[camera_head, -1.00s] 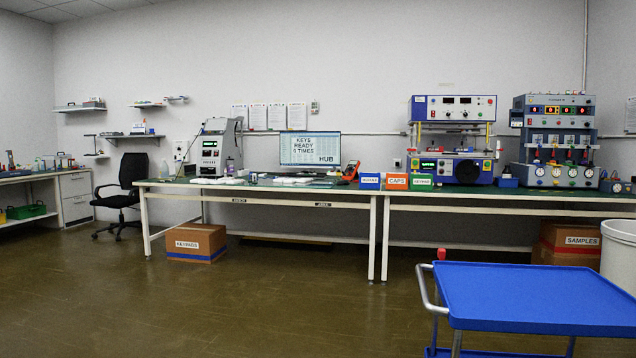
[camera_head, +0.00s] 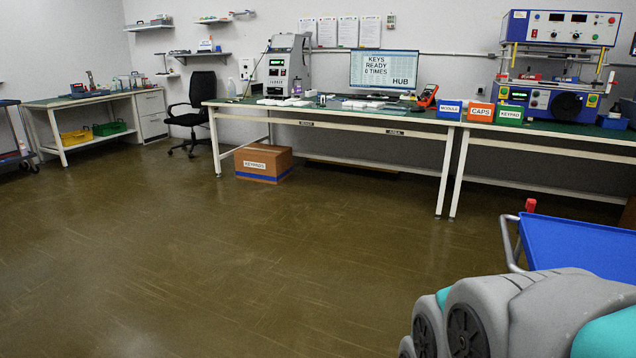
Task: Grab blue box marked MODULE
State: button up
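The blue box marked MODULE (camera_head: 449,109) stands on the long workbench (camera_head: 350,121), near its front edge, right of the monitor. An orange box marked CAPS (camera_head: 481,112) and a green box marked KEYPAD (camera_head: 510,114) stand in a row to its right. Part of my own arm, grey and teal, shows at the lower right. My gripper is not in view. The blue box is well across the room from me, with nothing in front of it.
A blue cart (camera_head: 578,245) stands at the right, partly hidden by my arm. A cardboard box marked KEYPADS (camera_head: 263,163) lies under the bench. A black chair (camera_head: 193,112) stands at the left. The brown floor (camera_head: 220,260) ahead is clear.

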aim_at(447, 109)
jog(key=i+z, duration=0.15)
jog(key=i, duration=0.45)
jog(key=i+j+z, duration=0.1)
jog(key=i, duration=0.45)
jog(key=i+j+z, duration=0.15)
jog(key=i, duration=0.4)
jog(key=i+j+z, duration=0.15)
jog(key=i, duration=0.45)
jog(key=i+z, duration=0.45)
jog(key=i, duration=1.65)
